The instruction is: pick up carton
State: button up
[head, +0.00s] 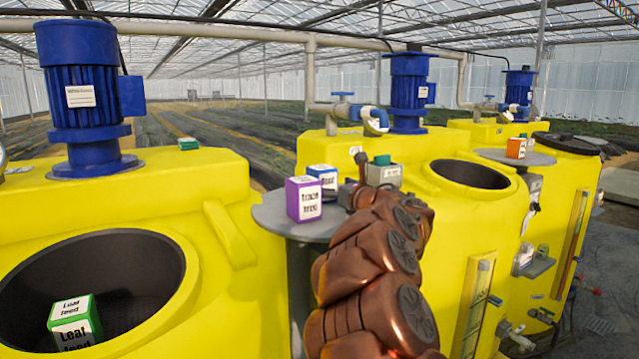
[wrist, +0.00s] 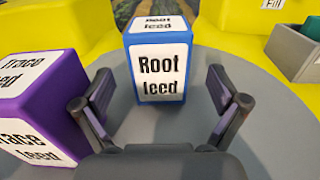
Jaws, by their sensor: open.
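A blue-edged carton (wrist: 160,72) marked "Root feed" stands upright on a round grey table (wrist: 262,115). My gripper (wrist: 158,100) is open, with a finger on each side of the near space before this carton, and nothing is held. In the head view the blue carton (head: 323,176) is partly hidden behind a purple carton (head: 304,199) marked "Trace feed". The purple carton (wrist: 38,105) stands close by the left finger in the wrist view; I cannot tell if they touch. In the head view my copper arm hides much of the table.
A green "Leaf feed" carton (head: 74,322) is at the open mouth of the left yellow tank (head: 225,285). An orange carton (head: 516,148) stands on a farther round table (head: 490,154). A grey box (wrist: 292,50) stands at the right of the wrist view.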

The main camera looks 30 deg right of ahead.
jog(key=shift+w+d+p, duration=0.1)
jog(key=shift+w+p, duration=0.7)
jog(key=shift+w, duration=1.9)
jog(key=c, duration=1.7)
notch_tip(320, 180, up, 18)
jog(key=p, duration=0.1)
jog(key=shift+p, duration=0.4)
